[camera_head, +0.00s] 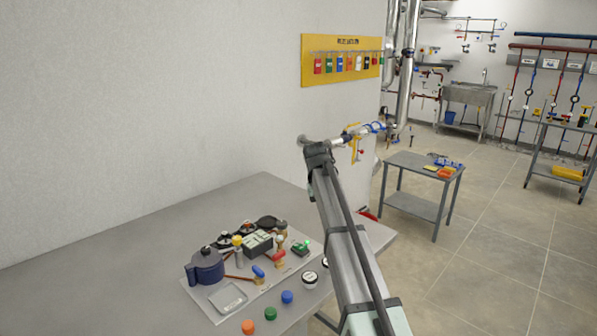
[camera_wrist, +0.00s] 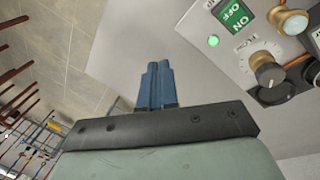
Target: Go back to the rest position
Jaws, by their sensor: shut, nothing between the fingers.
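My gripper (camera_wrist: 155,68) shows in the wrist view as two blue fingers pressed together, with nothing between them. It is over the grey table (camera_wrist: 135,55), apart from the control panel (camera_wrist: 225,62) at the upper right of that view. In the head view my arm reaches up from the bottom right, and the gripper itself cannot be made out. The panel (camera_head: 213,305) lies on the table (camera_head: 110,240) to the left of my arm. A green lamp (camera_wrist: 213,41), a green ON/OFF switch (camera_wrist: 236,14) and a black knob (camera_wrist: 270,75) are on it.
The panel carries a dark blue pot-like part (camera_head: 205,267) and several valves. Orange (camera_head: 248,326), green (camera_head: 270,313) and blue (camera_head: 287,297) caps lie along its front. A yellow padlock board (camera_head: 341,42) hangs on the wall. A grey cart (camera_head: 405,165) stands beyond clear floor.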

